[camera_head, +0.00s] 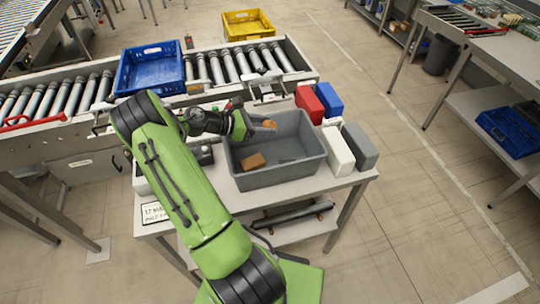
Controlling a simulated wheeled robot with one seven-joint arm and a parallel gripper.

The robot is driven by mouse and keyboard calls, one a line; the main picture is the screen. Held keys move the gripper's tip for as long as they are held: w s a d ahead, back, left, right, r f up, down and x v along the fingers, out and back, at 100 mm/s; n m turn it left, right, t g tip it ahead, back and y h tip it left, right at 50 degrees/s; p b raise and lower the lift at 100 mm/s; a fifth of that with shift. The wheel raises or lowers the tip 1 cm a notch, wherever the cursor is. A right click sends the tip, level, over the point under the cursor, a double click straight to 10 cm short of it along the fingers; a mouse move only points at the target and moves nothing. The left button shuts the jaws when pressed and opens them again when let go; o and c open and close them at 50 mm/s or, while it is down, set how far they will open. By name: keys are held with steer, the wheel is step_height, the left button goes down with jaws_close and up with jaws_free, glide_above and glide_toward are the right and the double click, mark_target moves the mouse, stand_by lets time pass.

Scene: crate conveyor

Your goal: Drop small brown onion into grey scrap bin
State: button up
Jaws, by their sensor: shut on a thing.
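My gripper (261,124) is above the back left part of the grey scrap bin (288,171). It is shut on a small orange-brown thing, the small brown onion (270,123), held over the bin's opening. The onion's left side is hidden by the fingers. The bin stands open on a light table, and its floor is partly visible.
A brown block-like piece (253,160) and a flat grey piece lie in the bin. Red (309,104), blue (329,99), white (338,150) and grey (360,146) boxes stand right of it. A roller conveyor behind carries a blue crate (151,70).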

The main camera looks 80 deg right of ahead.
step_height(320, 180, down, 6)
steer(key=b, duration=0.5)
steer(key=shift+w+b, duration=0.15)
steer(key=shift+b, duration=0.25)
steer(key=o, duration=1.1)
steer(key=p+v, duration=0.2)
steer(key=v, duration=1.3)
steer(key=shift+w+a+r, duration=0.1)
steer(key=shift+w+a, duration=0.15)
steer(key=shift+w, duration=0.05)
